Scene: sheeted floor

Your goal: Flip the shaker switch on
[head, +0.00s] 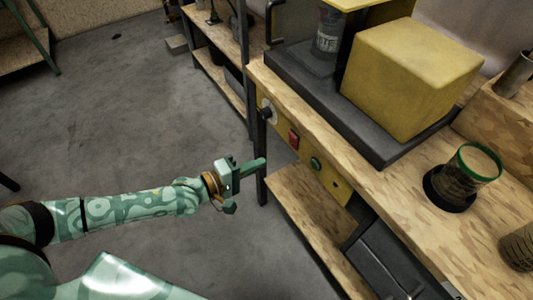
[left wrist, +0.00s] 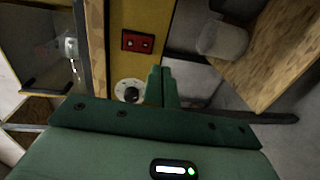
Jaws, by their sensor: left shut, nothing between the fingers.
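The red rocker switch (head: 293,138) sits on the yellow front panel (head: 340,187) below the bench top, between a black knob (head: 267,112) and a green button (head: 316,163). In the left wrist view the red switch (left wrist: 138,41) shows in a dark frame, with a white-ringed dial (left wrist: 128,90) near it. My left gripper (head: 263,163) is shut and empty, in front of the panel and apart from the switch. Its closed fingertips (left wrist: 160,70) show beside the panel in the left wrist view. Which way the switch is set I cannot tell. My right gripper is not in view.
A yellow block (head: 412,75) and a jar (head: 328,35) stand on a dark base on the wooden bench. A green-rimmed jar (head: 472,165) stands at the right. A wooden lower shelf (head: 300,215) lies under the panel.

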